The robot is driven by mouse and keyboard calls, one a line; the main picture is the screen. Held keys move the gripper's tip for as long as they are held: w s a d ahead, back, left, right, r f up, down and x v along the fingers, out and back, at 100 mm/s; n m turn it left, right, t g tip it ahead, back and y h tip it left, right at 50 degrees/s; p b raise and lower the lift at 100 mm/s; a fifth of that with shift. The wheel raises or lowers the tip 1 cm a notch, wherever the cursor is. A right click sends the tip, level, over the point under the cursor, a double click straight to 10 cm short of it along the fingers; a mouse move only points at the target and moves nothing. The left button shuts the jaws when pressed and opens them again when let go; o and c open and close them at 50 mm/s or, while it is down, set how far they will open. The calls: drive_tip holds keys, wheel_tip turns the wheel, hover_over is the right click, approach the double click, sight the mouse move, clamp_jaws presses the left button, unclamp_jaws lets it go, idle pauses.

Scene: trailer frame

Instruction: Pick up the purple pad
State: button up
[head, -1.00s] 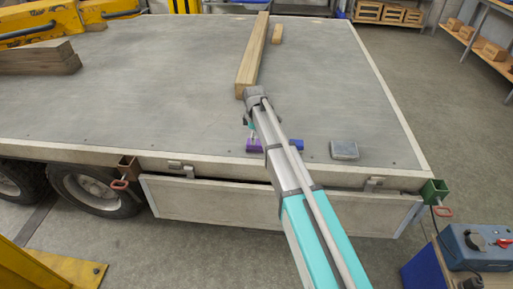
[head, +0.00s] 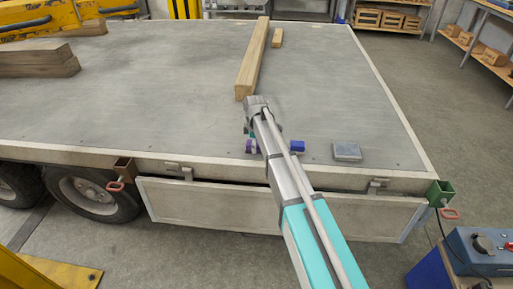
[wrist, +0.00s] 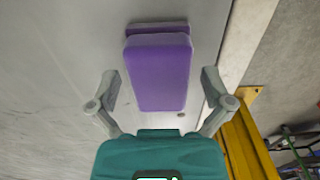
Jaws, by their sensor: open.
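The purple pad (wrist: 157,70) is a rounded block that shows large in the wrist view, with a greyish-purple edge at its far end. My gripper (wrist: 160,88) is open, with one finger on each side of the pad and a visible gap on both sides. I cannot tell whether the fingers are level with the pad or above it. In the head view, part of the purple pad (head: 249,146) shows on the trailer deck near its front edge. My gripper (head: 252,132) and arm cover the rest of it.
A blue block (head: 298,147) lies just right of my arm, and a grey block (head: 347,152) lies farther right. A long timber beam (head: 252,60) and a short wood piece (head: 277,38) lie behind. The middle of the trailer deck (head: 160,100) is clear.

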drive_tip(key=c, duration=1.3)
drive_tip(key=shift+r, duration=0.15)
wheel_tip(320, 180, up, 2)
drive_tip(key=shift+p, duration=1.2)
drive_tip(key=s+d+r+p, duration=0.1)
drive_tip(key=s+r+p, duration=0.2)
drive_tip(key=s, duration=0.1)
drive_tip(key=s+d+r+p, duration=0.1)
drive_tip(key=s+r+p, duration=0.3)
drive_tip(key=s, duration=0.1)
drive_tip(key=s+d+r+p, duration=0.2)
drive_tip(key=s+r+p, duration=0.1)
drive_tip(key=s, duration=0.1)
drive_tip(key=shift+s+r+p, duration=0.25)
drive_tip(key=shift+r+p, duration=0.05)
drive_tip(key=shift+r, duration=0.05)
